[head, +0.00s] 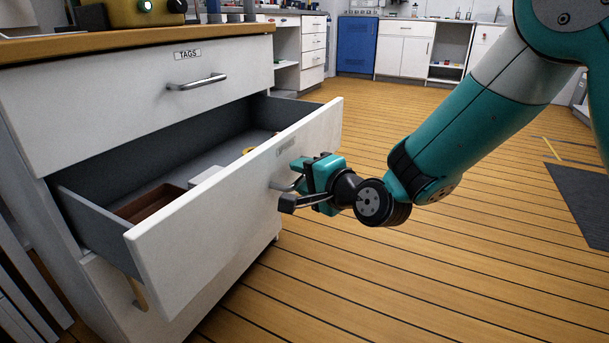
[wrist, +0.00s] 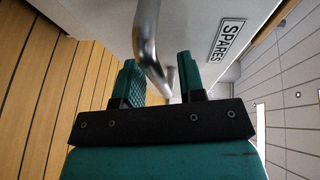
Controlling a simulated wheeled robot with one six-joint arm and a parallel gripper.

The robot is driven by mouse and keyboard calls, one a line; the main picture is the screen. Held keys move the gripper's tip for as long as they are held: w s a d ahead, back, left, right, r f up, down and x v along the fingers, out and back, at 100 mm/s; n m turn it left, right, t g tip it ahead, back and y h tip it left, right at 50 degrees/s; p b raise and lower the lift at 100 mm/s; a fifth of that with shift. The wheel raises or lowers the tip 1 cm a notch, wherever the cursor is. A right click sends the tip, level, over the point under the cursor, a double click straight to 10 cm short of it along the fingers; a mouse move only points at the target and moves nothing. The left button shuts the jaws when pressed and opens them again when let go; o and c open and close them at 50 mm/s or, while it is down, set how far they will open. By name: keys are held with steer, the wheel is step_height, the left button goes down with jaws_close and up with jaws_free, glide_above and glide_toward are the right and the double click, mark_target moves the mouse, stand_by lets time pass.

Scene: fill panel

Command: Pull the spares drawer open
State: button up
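The spares drawer (head: 235,210) is pulled well out of the white cabinet, with its grey interior showing. Its SPARES label (wrist: 229,40) shows in the wrist view beside the metal handle (wrist: 147,35). The handle also shows in the head view (head: 283,185), partly hidden by my gripper. My gripper (wrist: 157,70) is at the handle, with the bar between its two green fingers. The fingers stand apart, and a gap shows on the bar's right side. In the head view my gripper (head: 296,186) is at the drawer front's right part.
The shut TAGS drawer (head: 140,95) is above, under a wooden worktop (head: 130,42). A brown tray (head: 150,203) and a white item lie in the open drawer. Wooden floor (head: 400,270) is clear at right. A dark mat (head: 585,205) lies far right.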

steer(key=b+v, duration=1.2)
steer(key=v, duration=0.5)
steer(key=shift+d, duration=0.15)
steer(key=shift+s+r, duration=0.1)
steer(key=s+d+r+n+g+h+p, duration=0.3)
steer(key=s+r+n+g+h+p, duration=0.3)
steer(key=s+r+n+g+p, duration=1.7)
steer(key=w+r+m+t+p, duration=0.3)
steer(key=r+t+p, duration=0.2)
steer(key=r+p, duration=1)
steer(key=w+r+m+t+p, duration=0.3)
steer(key=r+p, duration=1.1)
steer(key=p, duration=1.2)
steer(key=shift+w+r+m+t, duration=0.15)
steer(key=shift+r+m+t, duration=0.2)
steer(key=shift+t, duration=0.85)
